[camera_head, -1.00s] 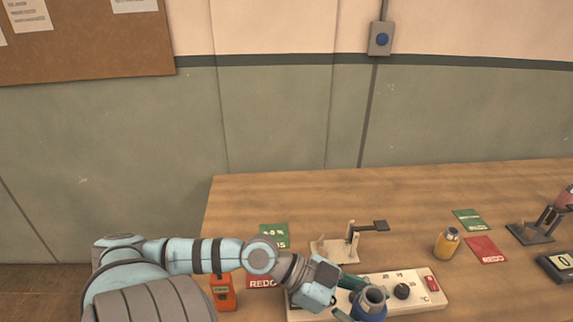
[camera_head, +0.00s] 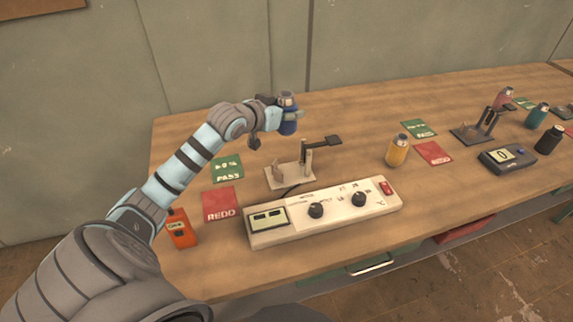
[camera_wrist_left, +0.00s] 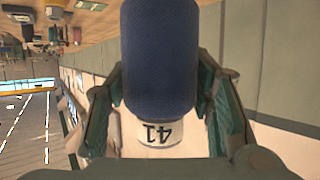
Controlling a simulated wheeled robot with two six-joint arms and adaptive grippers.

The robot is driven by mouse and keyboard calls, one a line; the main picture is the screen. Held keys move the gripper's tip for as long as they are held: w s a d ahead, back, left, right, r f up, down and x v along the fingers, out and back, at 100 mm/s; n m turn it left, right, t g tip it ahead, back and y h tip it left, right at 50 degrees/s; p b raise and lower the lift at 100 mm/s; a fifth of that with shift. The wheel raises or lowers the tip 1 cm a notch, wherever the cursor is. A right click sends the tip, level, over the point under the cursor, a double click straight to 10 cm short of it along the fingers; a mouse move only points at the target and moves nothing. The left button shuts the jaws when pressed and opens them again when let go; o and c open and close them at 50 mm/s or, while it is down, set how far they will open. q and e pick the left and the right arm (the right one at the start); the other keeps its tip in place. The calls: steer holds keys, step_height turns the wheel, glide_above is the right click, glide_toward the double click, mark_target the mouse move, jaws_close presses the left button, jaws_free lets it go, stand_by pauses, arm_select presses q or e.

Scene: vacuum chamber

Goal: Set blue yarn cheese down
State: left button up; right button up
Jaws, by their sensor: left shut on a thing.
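The blue yarn cheese (camera_head: 289,128) is a blue wound cylinder on a pale tube, held above the far side of the table. In the left wrist view the blue yarn cheese (camera_wrist_left: 160,60) fills the middle, with "41" on its tube end. My left gripper (camera_head: 283,112) is shut on it, and its fingers (camera_wrist_left: 160,110) lie on both sides of it. Whether its lower end touches the table is hard to tell. My right gripper is not in view.
A cream stand (camera_head: 278,180) with a dark arm stands just in front. Nearby are a white control box (camera_head: 275,236), green card (camera_head: 226,168), red card (camera_head: 221,204) and orange device (camera_head: 181,229). A yellow cheese (camera_head: 397,152) stands right. The table's back middle is clear.

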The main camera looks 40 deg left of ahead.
arm_select(q)
step_height(320, 180, down, 17)
steer(key=b, duration=0.3)
steer(key=o, duration=1.2)
steer(key=shift+r, duration=0.15)
steer(key=p+v, duration=0.7)
steer(key=v, duration=0.5)
